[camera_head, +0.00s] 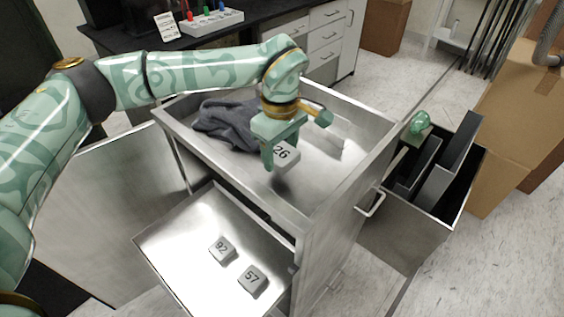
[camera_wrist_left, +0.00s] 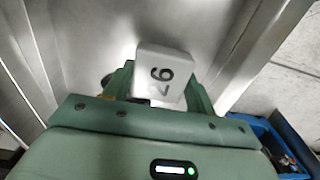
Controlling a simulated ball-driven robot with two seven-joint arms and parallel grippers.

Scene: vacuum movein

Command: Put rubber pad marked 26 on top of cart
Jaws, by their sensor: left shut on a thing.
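The rubber pad marked 26 (camera_head: 284,153) is a small pale grey block with a dark number. My left gripper (camera_head: 277,150) is shut on it over the cart's top tray. In the left wrist view the pad (camera_wrist_left: 163,75) sits between the fingers (camera_wrist_left: 160,85), its number turned toward the camera. The metal cart (camera_head: 345,160) has a raised rim around its top. Whether the pad touches the tray surface I cannot tell. My right gripper (camera_head: 420,122) seems to show at the right, beyond the cart's side; its fingers are not clear.
A dark grey cloth (camera_head: 228,124) lies at the tray's far left. Pads marked 92 (camera_head: 221,250) and 57 (camera_head: 252,280) lie in the open drawer (camera_head: 180,235). A bin with dark panels (camera_head: 405,240) stands right of the cart, near cardboard boxes (camera_head: 515,120).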

